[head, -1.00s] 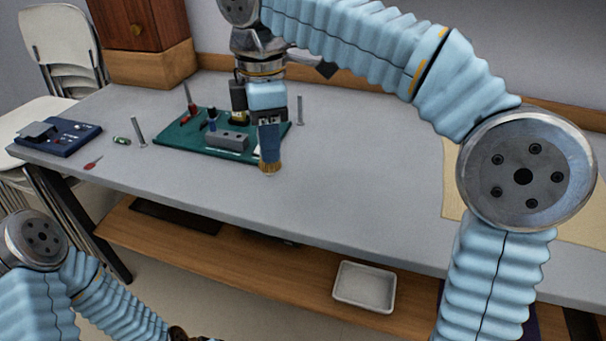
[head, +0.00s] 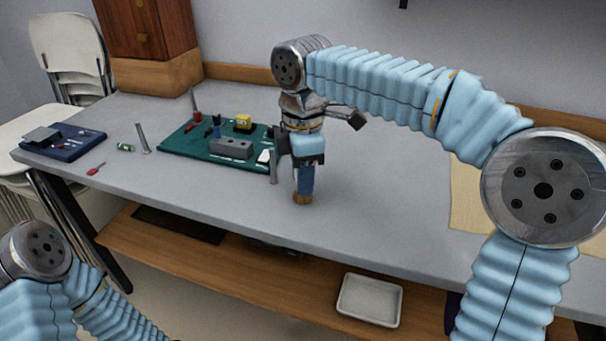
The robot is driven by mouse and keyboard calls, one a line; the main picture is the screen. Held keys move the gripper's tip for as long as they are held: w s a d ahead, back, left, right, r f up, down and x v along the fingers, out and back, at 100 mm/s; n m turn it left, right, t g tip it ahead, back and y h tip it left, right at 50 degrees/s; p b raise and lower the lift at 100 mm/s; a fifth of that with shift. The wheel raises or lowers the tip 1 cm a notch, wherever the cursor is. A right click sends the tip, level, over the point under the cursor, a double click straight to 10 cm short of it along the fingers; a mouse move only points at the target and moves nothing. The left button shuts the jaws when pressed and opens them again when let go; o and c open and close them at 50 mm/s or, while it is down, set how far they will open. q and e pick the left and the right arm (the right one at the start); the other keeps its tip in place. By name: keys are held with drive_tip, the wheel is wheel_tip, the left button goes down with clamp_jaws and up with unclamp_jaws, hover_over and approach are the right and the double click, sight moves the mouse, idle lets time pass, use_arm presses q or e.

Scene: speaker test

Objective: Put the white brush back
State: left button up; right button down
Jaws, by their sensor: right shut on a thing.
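My right gripper (head: 303,162) is shut on a brush (head: 304,182) over the grey table, just right of the green mat. The brush has a blue part with brown bristles at its lower end; I see no white on it. It hangs roughly upright with the bristles down, close to the tabletop; I cannot tell if they touch it. The gripper hides its upper end. The green mat (head: 185,150) holds a grey block (head: 232,148), a yellow item (head: 243,123) and a small white piece (head: 264,157). My left gripper is out of view; only its arm shows at lower left.
Metal posts stand left (head: 143,138) and right (head: 273,168) of the mat, the right one close to the gripper. A blue device (head: 62,140) and a red-handled tool (head: 96,169) lie at left. A white tray (head: 369,300) is on the lower shelf. The table's middle right is clear.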

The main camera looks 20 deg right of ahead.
drive_tip(key=shift+f, duration=0.15)
drive_tip(key=c, duration=0.8)
unclamp_jaws()
wheel_tip(320, 180, up, 12)
drive_tip(key=p, duration=0.2)
drive_tip(key=shift+r+p, duration=0.2)
drive_tip(key=shift+p, duration=0.2)
